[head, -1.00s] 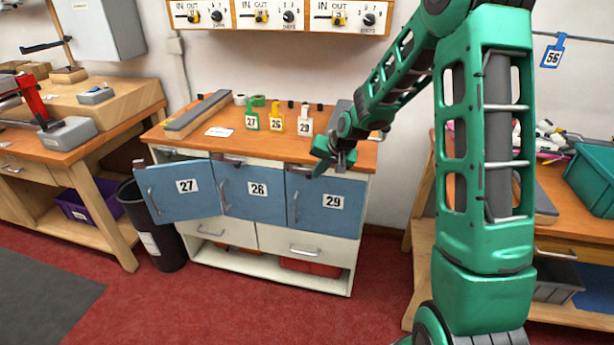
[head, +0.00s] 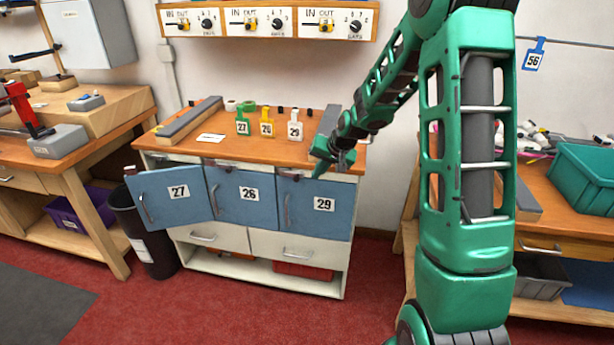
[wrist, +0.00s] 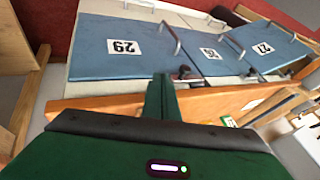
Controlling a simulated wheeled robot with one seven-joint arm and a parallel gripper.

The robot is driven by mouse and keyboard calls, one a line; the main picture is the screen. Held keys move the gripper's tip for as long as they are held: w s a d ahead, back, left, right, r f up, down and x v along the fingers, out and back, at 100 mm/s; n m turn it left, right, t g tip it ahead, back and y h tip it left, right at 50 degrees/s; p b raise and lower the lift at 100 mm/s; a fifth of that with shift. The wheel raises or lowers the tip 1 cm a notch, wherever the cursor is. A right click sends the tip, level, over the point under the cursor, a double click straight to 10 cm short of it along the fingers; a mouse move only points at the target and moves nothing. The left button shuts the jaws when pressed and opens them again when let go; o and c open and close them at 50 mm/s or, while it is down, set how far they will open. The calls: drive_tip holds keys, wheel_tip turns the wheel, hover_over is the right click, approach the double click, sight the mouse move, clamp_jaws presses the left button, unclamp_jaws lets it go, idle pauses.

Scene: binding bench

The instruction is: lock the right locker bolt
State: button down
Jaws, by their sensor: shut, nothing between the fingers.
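The right locker door (head: 318,206), blue and marked 29, looks closed on the white cabinet. In the wrist view the same door (wrist: 100,58) shows upside down, at the left. A small dark bolt (wrist: 184,73) shows at that door's top edge, beside the door marked 26. I cannot tell whether it is thrown. My gripper (head: 317,174) is in front of the bench's front edge, near the top of door 29. In the wrist view my gripper (wrist: 160,78) is shut and empty, its tips apart from the bolt in the picture.
The middle door (head: 242,194), 26, looks closed; the left door (head: 170,195), 27, stands ajar. The wooden bench top (head: 210,150) overhangs the doors. Numbered tags, including the white 29 tag (head: 295,131), stand on it. Red floor (head: 250,315) lies open in front.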

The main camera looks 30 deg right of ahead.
drive_tip(key=a+v, duration=0.1)
drive_tip(key=v, duration=0.8)
drive_tip(key=shift+d+r, duration=0.2)
drive_tip(key=shift+d, duration=0.25)
drive_tip(key=shift+s, duration=0.2)
drive_tip(key=s+r+g, duration=0.1)
drive_tip(key=s+g, duration=0.2)
drive_tip(key=s, duration=1.6)
drive_tip(key=s+r+g+h, duration=0.1)
drive_tip(key=s+r+g, duration=0.1)
drive_tip(key=s, duration=1.7)
drive_tip(key=shift+s+d+g, duration=0.2)
drive_tip(key=shift+s+g, duration=0.2)
drive_tip(key=shift+g, duration=0.3)
drive_tip(key=shift+w+f, duration=0.3)
drive_tip(key=shift+w, duration=0.35)
